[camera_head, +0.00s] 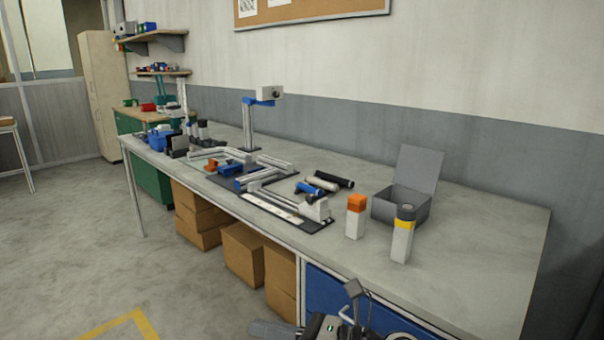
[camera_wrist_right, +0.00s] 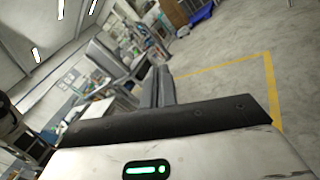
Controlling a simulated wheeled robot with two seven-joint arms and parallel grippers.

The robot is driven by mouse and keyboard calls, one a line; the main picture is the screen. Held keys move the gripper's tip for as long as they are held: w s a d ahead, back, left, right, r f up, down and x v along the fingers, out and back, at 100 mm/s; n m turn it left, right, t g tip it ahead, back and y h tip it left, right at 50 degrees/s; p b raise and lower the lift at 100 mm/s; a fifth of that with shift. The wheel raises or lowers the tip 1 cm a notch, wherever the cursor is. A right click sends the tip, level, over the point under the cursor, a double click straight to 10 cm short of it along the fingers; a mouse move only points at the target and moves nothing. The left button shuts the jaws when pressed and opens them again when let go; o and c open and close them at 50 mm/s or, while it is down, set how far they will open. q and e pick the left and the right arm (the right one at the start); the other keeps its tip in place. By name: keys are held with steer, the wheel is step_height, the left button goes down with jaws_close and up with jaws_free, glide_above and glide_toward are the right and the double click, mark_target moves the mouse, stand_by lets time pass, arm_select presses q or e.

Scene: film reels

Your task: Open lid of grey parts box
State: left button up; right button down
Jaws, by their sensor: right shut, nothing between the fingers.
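The grey parts box (camera_head: 398,208) stands on the right part of the long workbench in the head view. Its lid (camera_head: 418,168) is up, standing steeply at the back edge, and the box's mouth is exposed. What lies inside cannot be made out. My right gripper (camera_head: 356,291) is at the bottom of the head view, in front of the bench's front edge and well apart from the box. In the right wrist view its fingers (camera_wrist_right: 159,86) are together and empty. The box cannot be made out in that view. My left gripper is not in view.
Dark cylinders (camera_head: 334,180) and a rail fixture (camera_head: 285,208) lie to the left. The bench's right end (camera_head: 485,250) is clear.

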steer(key=s+d+f+m+t+h, duration=0.1)
steer(key=d+f+m+t+h, duration=0.45)
steer(key=m, duration=0.95)
steer(key=s+d+f+m+t+h, duration=0.1)
steer(key=d+f+m+t+h, duration=0.4)
steer(key=m, duration=0.9)
steer(key=s+d+f+m+g+h, duration=0.4)
steer(key=s+d+f+m+g, duration=0.1)
steer(key=s+d+f+m, duration=0.4)
steer(key=s+f+m, duration=0.2)
steer(key=s+m, duration=0.2)
steer(key=m, duration=0.1)
steer(key=shift+f, duration=0.4)
